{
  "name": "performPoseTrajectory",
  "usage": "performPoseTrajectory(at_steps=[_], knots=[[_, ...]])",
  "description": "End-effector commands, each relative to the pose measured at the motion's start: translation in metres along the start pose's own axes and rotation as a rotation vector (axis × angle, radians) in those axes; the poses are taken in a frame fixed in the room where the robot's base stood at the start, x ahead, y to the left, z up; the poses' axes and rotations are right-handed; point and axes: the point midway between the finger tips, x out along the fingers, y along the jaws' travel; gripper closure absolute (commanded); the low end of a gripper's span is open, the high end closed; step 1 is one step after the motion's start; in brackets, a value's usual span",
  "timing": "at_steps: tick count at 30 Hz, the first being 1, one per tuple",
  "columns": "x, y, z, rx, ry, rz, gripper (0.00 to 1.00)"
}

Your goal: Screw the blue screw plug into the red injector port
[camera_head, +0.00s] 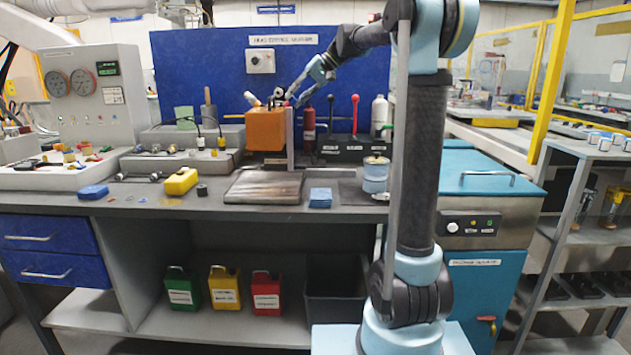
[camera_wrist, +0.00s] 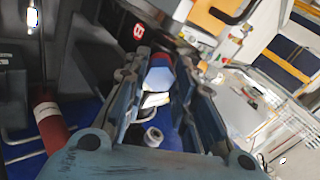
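My gripper (camera_head: 290,98) is at the top right of an orange block (camera_head: 265,130) on the bench, its tip pointing down and left. In the wrist view, my gripper's two dark blue fingers (camera_wrist: 165,75) run up to a small blue piece (camera_wrist: 159,61), likely the screw plug, which sits between their tips.
A grey upright plate (camera_head: 290,138) stands right of the block, with a red cylinder (camera_head: 309,130) behind it. A red-knobbed lever (camera_head: 355,115) rises farther right. Bare bench lies around the cloth.

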Motion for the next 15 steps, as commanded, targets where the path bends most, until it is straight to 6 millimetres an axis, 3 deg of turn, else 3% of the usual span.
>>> performPoseTrajectory(at_steps=[15], knots=[[0.0,0.0,-0.0001,0.029,0.0,0.0,1.0]])
